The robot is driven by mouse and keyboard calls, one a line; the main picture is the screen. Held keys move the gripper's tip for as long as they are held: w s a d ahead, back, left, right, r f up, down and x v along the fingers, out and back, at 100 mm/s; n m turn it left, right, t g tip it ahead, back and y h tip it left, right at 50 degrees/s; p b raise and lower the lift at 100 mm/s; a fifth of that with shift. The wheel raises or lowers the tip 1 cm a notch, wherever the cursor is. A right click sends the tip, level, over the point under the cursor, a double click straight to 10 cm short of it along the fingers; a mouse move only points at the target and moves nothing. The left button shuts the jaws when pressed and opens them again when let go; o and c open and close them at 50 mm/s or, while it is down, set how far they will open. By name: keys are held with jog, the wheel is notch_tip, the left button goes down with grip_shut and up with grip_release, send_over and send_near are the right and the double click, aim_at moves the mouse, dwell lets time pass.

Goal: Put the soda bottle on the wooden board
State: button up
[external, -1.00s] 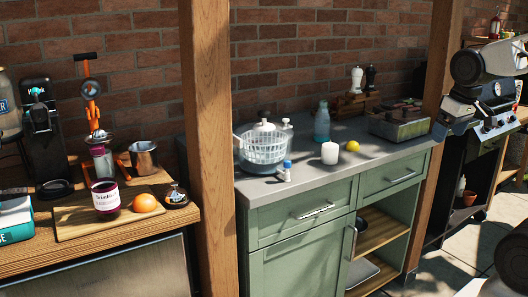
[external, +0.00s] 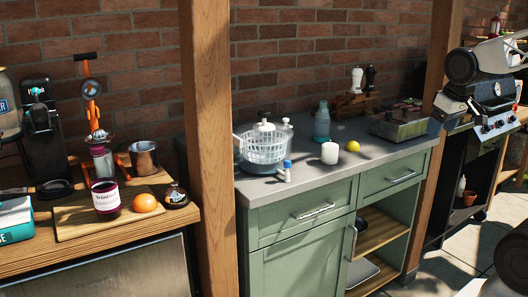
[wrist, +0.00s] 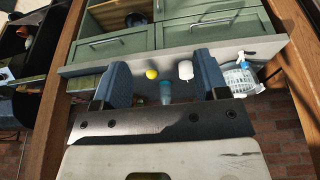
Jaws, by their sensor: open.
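A teal bottle (external: 321,122), which appears to be the soda bottle, stands upright on the grey counter behind a white candle. In the wrist view the teal bottle (wrist: 166,92) shows in the gap between my fingers, farther off and not touched. The wooden board (external: 70,230) lies on the left counter with a labelled jar and an orange on it. My gripper (wrist: 161,62) is open and empty, its two blue-grey fingers apart. In the external view my arm is at the upper right, and its fingers are hard to make out there.
Near the bottle are the white candle (external: 330,153), a lemon (external: 352,146), a colander (external: 264,148) and a small blue-capped bottle (external: 287,170). A grey box (external: 398,124) sits to the right. A wooden post (external: 207,150) stands between the two counters.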

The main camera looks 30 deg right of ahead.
jog(key=w+d+r+t+h, duration=0.1)
jog(key=w+d+t, duration=0.1)
jog(key=w, duration=0.7)
jog(key=w+d+t, duration=0.2)
jog(key=w+d, duration=0.1)
jog(key=w, duration=0.5)
jog(key=n+t+y, duration=0.5)
jog(key=t+y, duration=0.2)
jog(key=t, duration=0.2)
send_over(322, 121)
jog(key=s+d, duration=0.4)
notch_tip(322, 121, down, 8)
jog(key=shift+w+d+f+y, duration=0.25)
jog(key=shift+w+f+y, duration=0.05)
jog(key=shift+f+y, duration=0.35)
jog(key=shift+x, duration=1.3)
